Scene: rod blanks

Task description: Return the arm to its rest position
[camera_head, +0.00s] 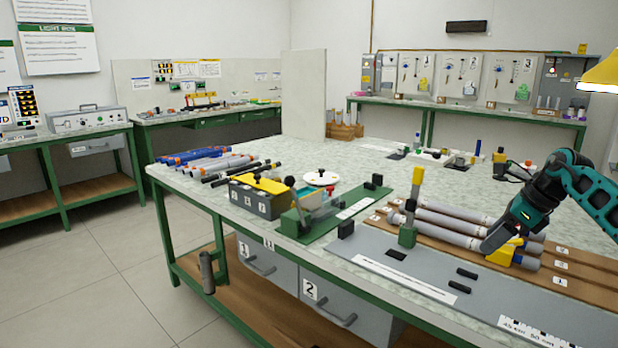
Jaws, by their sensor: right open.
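My right arm, teal and black, reaches in from the right edge. Its right gripper (492,243) points down and left at the rods and is open. Grey rods (448,236) lie side by side on a brown wooden rack (565,284) with numbered labels. The gripper overlaps the nearest rods in the view, and I cannot tell whether it touches them. A yellow block (500,252) shows just under the gripper at the right end of the near rod. My left gripper is not in view.
A green fixture (340,215) and a grey board with a white scale (405,278) lie on the bench. The bench's middle back is fairly clear.

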